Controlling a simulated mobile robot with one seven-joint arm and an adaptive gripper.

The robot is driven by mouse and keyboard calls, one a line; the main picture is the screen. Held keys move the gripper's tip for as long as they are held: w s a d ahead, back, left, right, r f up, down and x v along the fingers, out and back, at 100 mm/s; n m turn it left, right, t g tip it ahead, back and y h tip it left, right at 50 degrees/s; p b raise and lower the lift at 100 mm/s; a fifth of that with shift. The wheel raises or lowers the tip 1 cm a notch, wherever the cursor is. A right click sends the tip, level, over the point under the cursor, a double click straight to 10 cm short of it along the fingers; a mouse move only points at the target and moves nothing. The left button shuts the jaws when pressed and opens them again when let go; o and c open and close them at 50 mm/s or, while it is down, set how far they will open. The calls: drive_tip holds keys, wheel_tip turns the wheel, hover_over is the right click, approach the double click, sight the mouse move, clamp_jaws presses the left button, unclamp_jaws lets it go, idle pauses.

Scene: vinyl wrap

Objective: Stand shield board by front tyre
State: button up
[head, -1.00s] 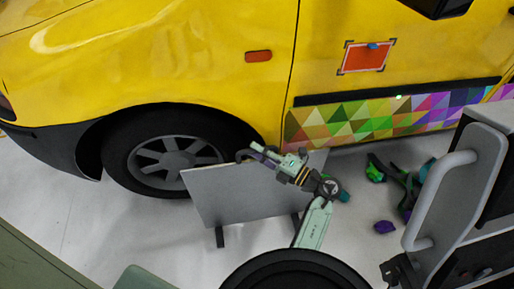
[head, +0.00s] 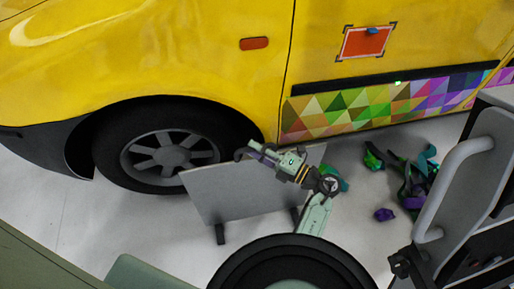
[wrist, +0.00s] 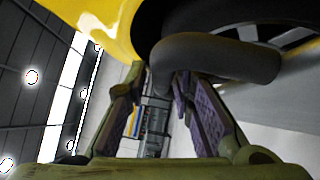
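The shield board (head: 238,194) is a grey upright panel on dark feet, in front of the yellow van, in the head view. Its upper left part overlaps the lower right of the front tyre (head: 118,157) in the picture; the gap between them cannot be told. My gripper (head: 254,151) is at the board's top edge. In the wrist view a thick dark grey curved handle (wrist: 222,58) runs into the space between the two fingertips (wrist: 160,80). The gripper appears shut on this handle. The tyre also shows behind it in the wrist view (wrist: 180,18).
The yellow van (head: 180,60) fills the back, with an orange patch (head: 365,43) and a coloured triangle strip. Purple and green scraps (head: 384,215) lie on the floor at right. A grey-handled cart (head: 465,180) stands at right. Pale floor is clear left of the board.

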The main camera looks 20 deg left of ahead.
drive_tip(key=shift+o, duration=1)
drive_tip(key=shift+d, duration=0.1)
drive_tip(key=s+d+f+b, duration=0.1)
drive_tip(key=s+d+b, duration=0.1)
drive_tip(key=d, duration=0.9)
drive_tip(key=shift+d+f+b, duration=0.15)
drive_tip(key=shift+d+b, duration=0.1)
drive_tip(key=shift+b, duration=0.35)
drive_tip(key=shift+w, duration=0.1)
